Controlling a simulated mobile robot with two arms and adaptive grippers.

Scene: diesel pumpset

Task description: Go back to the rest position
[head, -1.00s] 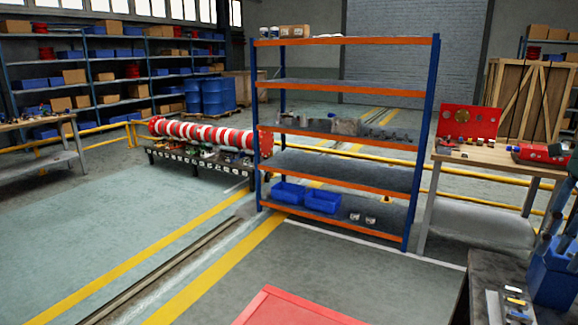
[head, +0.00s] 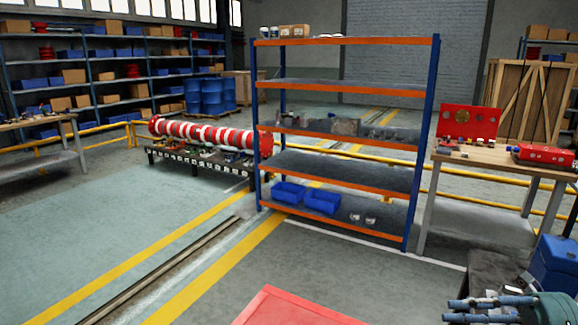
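Two blue-grey finger-like parts point left, one above the other, over the dark bench (head: 487,268). My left gripper is not in view.
A red flat surface (head: 300,308) is at the bottom centre. The floor on the left is clear.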

